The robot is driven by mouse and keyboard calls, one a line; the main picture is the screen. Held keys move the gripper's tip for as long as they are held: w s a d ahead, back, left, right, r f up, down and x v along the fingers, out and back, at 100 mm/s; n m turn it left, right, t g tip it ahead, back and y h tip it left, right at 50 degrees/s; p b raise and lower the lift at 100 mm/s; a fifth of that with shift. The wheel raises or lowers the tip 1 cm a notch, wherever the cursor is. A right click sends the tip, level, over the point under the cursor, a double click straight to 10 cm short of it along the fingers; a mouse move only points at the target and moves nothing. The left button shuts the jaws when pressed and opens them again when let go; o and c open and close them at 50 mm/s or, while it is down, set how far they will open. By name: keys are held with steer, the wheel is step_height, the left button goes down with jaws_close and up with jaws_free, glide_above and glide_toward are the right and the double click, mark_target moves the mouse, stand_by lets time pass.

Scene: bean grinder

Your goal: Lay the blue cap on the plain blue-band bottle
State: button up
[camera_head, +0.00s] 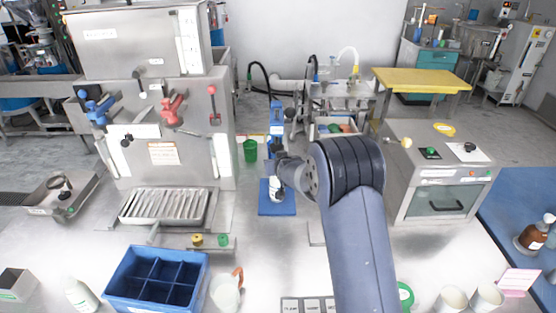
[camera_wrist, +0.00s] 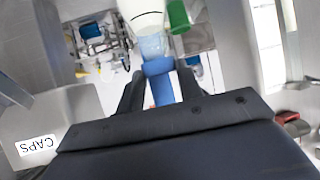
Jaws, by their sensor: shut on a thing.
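My gripper (camera_wrist: 160,88) is shut on the blue cap (camera_wrist: 159,82), which sits between its two fingers. A white bottle (camera_wrist: 148,14) with a pale blue, see-through neck area shows just beyond the cap in the wrist view. The cap and that neck overlap in the picture; I cannot tell whether they touch. In the head view, a small white bottle (camera_head: 275,193) stands on a blue pad (camera_head: 284,210), partly hidden by the dark end of my arm. The fingers and cap are hard to make out there.
A green cup (camera_head: 250,150) stands behind the pad and a blue stand rises nearby (camera_head: 277,115). A blue divided crate (camera_head: 112,292), a white bottle (camera_head: 82,295) and a jug (camera_head: 226,292) are at the front left. A box labelled CAPS (camera_wrist: 22,112) shows in the wrist view.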

steer(key=shift+f+b, duration=0.7)
steer(key=shift+b, duration=0.25)
steer(key=shift+r, duration=0.1)
steer(key=o, duration=0.9)
steer(key=shift+o, duration=0.2)
steer(key=shift+r+p, duration=0.7)
steer(key=shift+p, duration=0.3)
steer(key=b+v, duration=0.3)
steer(key=v, duration=0.9)
steer(key=shift+w+f, duration=0.1)
steer(key=shift+f, duration=0.05)
